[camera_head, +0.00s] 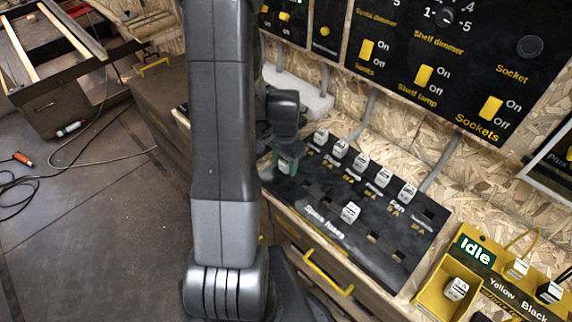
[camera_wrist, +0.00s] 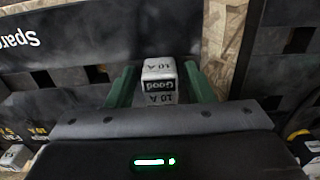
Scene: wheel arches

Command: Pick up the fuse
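A small pale grey fuse (camera_wrist: 160,80) marked "10 A" and "Good" stands between my gripper's fingers in the wrist view. My gripper (camera_wrist: 161,88) has two green fingers, one on each side of the fuse, with a narrow gap seeming to show on both sides. I see no clear contact. In the head view my gripper (camera_head: 287,163) is low over the left end of the black fuse panel (camera_head: 325,215). There the fuse between the fingers is hidden by the gripper. The lower end of the fuse is also hidden in the wrist view.
Several white fuses (camera_head: 361,161) stand in a row along the panel, right of my gripper. Another fuse (camera_head: 350,212) sits in the "Spare fuses" area. A yellow tester (camera_head: 440,300) reading "Idle" is at lower right. A switch wall (camera_head: 440,60) rises behind.

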